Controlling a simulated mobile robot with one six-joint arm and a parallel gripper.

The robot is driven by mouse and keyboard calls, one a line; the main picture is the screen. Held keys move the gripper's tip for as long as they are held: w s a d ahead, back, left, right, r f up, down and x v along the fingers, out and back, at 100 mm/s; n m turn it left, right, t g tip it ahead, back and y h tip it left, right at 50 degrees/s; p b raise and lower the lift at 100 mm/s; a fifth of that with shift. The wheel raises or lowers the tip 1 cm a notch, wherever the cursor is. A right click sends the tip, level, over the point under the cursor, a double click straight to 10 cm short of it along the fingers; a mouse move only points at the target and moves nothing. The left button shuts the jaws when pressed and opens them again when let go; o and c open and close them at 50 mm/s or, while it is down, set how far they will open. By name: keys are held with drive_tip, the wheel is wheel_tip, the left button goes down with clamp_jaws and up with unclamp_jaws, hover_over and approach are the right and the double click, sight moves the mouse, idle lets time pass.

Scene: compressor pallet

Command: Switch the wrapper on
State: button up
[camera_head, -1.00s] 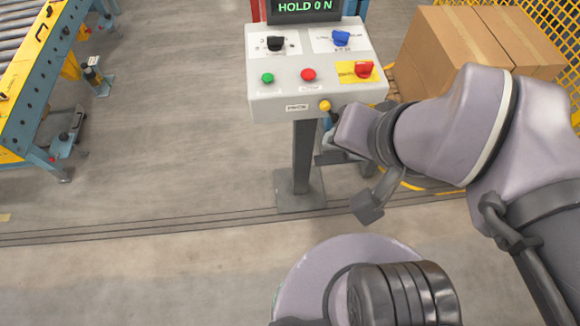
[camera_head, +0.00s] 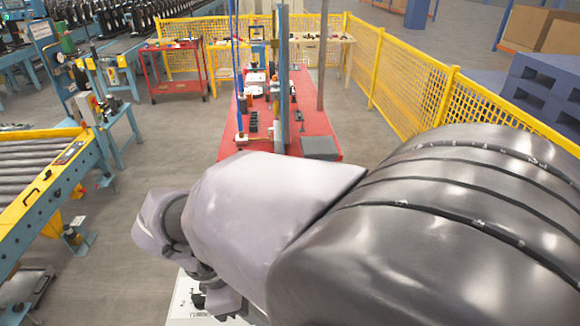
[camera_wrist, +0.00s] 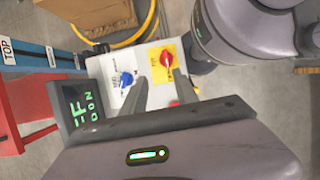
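In the wrist view, the grey control box shows a red rotary switch (camera_wrist: 166,59) on a yellow plate (camera_wrist: 155,72) and a blue selector knob (camera_wrist: 126,78) on a white plate. A dark display (camera_wrist: 78,103) with green characters is at its left. My gripper (camera_wrist: 159,78) is open and empty over the box, its two dark fingers apart, with the red switch showing beyond the gap between their tips. Contact cannot be told. The green button and black knob are hidden. In the head view, my arm covers most of the box; only a white label corner (camera_head: 188,298) shows.
A roller conveyor (camera_head: 40,180) stands at the left in the head view. A red workbench (camera_head: 305,90) is beyond my arm, with yellow mesh fencing (camera_head: 410,68) to its right.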

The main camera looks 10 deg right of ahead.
drive_tip(key=b+x, duration=0.2)
drive_tip(key=x, duration=0.3)
drive_tip(key=s+b+x, duration=0.1)
drive_tip(key=b+x, duration=0.1)
drive_tip(key=x, duration=0.4)
drive_tip(key=b+x, duration=0.2)
drive_tip(key=x, duration=0.3)
drive_tip(key=shift+s+a+f+b, duration=0.25)
drive_tip(key=shift+f+b, duration=0.15)
drive_tip(key=shift+f, duration=0.05)
drive_tip(key=shift+c, duration=0.2)
clamp_jaws()
